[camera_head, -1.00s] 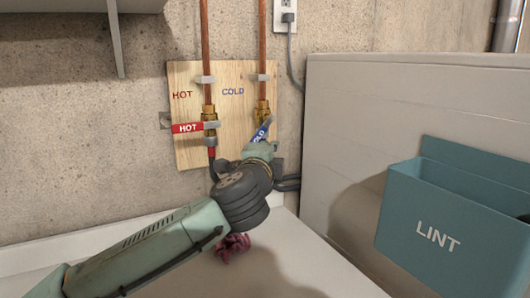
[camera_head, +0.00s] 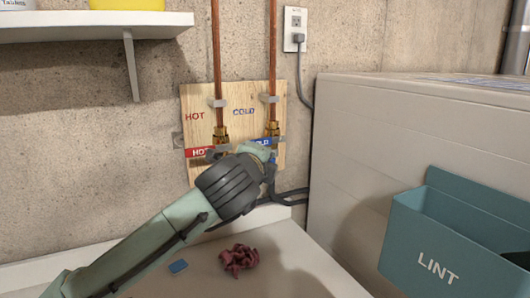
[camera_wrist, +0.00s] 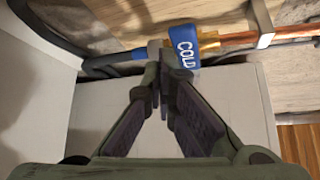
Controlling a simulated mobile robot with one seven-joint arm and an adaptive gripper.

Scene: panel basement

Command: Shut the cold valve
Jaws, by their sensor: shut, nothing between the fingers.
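The cold valve handle (camera_head: 261,143) is a blue lever labelled COLD, below the right copper pipe on the wooden panel. It now lies crosswise to its pipe, about level. In the wrist view the blue lever (camera_wrist: 184,46) also stands across the pipe, just beyond my fingertips. My gripper (camera_wrist: 166,62) is shut and empty. Its tips are beside the lever's lower end, very close; I cannot tell whether they touch. In the head view my wrist hides the area just below the valve.
The red HOT lever (camera_head: 201,152) is left of it, also crosswise. A white appliance (camera_head: 370,140) with a teal LINT bin (camera_head: 430,245) stands right. A shelf (camera_head: 90,27) is upper left.

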